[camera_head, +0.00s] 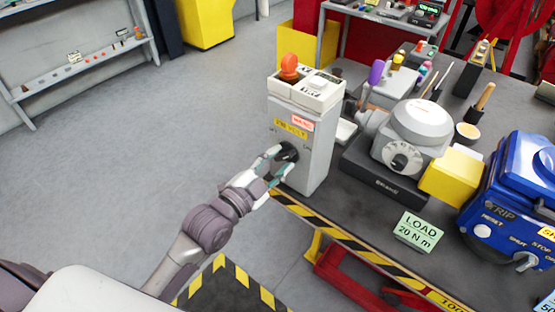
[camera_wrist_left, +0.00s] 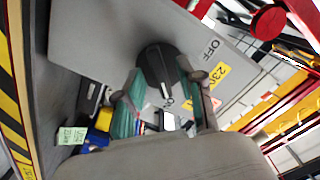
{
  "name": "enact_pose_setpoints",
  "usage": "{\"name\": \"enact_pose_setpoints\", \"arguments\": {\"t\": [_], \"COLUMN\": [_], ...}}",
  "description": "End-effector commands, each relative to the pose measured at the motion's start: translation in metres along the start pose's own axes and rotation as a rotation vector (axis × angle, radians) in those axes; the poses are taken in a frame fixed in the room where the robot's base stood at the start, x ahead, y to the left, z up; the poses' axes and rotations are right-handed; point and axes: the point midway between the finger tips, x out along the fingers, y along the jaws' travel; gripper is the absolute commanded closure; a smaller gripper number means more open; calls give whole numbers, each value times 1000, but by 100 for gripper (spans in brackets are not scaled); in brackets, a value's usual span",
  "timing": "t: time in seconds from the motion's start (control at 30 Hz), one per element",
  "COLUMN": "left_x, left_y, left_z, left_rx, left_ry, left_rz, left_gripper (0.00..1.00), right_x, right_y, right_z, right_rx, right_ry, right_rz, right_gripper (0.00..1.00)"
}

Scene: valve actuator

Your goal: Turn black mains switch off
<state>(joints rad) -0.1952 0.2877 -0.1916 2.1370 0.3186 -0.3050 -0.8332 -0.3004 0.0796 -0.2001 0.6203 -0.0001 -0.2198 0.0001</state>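The black mains switch (camera_head: 287,152) is a round rotary knob with a raised grip bar on the side of a grey box (camera_head: 312,150). In the left wrist view the knob (camera_wrist_left: 158,68) sits on the grey panel, with "OFF" at its upper right and "ON" below it. The bar's lower end lies toward "ON"; I cannot tell which end is the pointer. My left gripper (camera_head: 275,166) is at the knob. Its two teal-padded fingers (camera_wrist_left: 160,98) are spread, one on each side of the knob, and do not look closed on the bar. My right gripper is not in view.
The grey box carries an orange knob (camera_head: 289,68) on top and stands at the striped table edge (camera_head: 335,232). Open floor lies left.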

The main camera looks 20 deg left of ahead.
Motion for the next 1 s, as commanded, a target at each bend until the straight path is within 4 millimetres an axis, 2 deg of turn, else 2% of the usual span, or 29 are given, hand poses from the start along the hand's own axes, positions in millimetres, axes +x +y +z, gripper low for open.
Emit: {"name": "enact_pose_setpoints", "arguments": {"t": [0.2, 0.43, 0.77, 1.0], "left_x": [0, 0, 0, 0], "left_y": [0, 0, 0, -1], "left_z": [0, 0, 0, -2], "left_rx": [0, 0, -15, -115], "left_ry": [0, 0, 0, 0], "left_rz": [0, 0, 0, 3], "left_gripper": [63, 100, 100, 100], "right_x": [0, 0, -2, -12], "right_y": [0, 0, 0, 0], "right_z": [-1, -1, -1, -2], "right_rx": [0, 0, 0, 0], "right_ry": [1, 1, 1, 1], "right_rz": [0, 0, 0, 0], "right_gripper": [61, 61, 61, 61]}}
